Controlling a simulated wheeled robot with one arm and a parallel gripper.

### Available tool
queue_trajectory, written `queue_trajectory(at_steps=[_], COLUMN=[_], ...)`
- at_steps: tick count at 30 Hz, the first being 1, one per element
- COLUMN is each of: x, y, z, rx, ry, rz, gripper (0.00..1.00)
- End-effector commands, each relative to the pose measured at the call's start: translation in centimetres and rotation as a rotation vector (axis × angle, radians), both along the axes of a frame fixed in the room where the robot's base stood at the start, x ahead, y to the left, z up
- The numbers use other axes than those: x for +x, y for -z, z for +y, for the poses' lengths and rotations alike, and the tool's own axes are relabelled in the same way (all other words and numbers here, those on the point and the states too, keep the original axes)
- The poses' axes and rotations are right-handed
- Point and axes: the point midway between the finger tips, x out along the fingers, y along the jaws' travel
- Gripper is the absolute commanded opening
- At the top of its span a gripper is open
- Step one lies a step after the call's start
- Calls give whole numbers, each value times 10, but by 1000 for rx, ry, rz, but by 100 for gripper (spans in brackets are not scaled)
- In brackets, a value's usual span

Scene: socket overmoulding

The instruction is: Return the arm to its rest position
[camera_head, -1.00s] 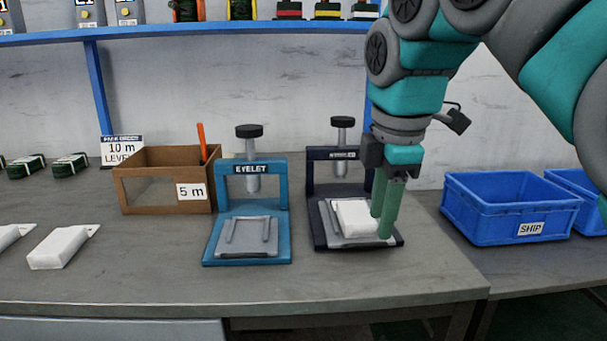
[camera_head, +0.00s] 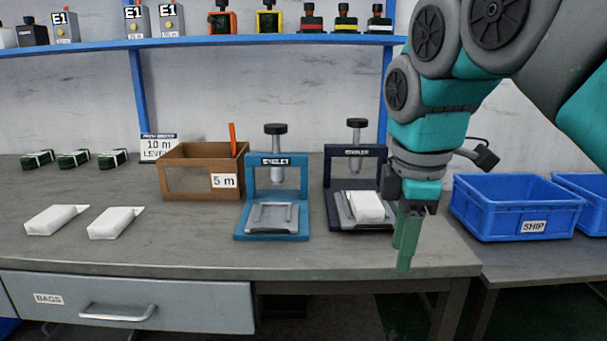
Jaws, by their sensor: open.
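My arm comes in from the top right, and my gripper (camera_head: 406,258) points down with green fingers. The gripper is empty, over the front right part of the bench, to the right of the dark press (camera_head: 333,212). A white packet (camera_head: 366,206) lies on the plate of the dark press, apart from my fingers. One finger partly covers the other in this view, so the gap between them hardly shows.
A blue press (camera_head: 243,225) with an empty plate stands left of the dark one. Blue SHIP crates (camera_head: 487,221) are at right. Two white packets (camera_head: 117,223) lie at left. A blue shelf (camera_head: 290,40) runs above. The bench front is clear.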

Motion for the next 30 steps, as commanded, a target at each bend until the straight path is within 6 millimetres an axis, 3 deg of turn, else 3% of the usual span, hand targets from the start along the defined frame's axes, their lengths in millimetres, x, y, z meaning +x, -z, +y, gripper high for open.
queue_trajectory(at_steps=[5, 11, 24, 30], x=[-13, -37, -144, -185], y=[22, 64, 205, 248], z=[1, 1, -8, -11], rx=[4, 8, 20, 13], ry=[107, 305, 1075, 1359], rz=[23, 65, 199, 237], gripper=[42, 42, 42, 42])
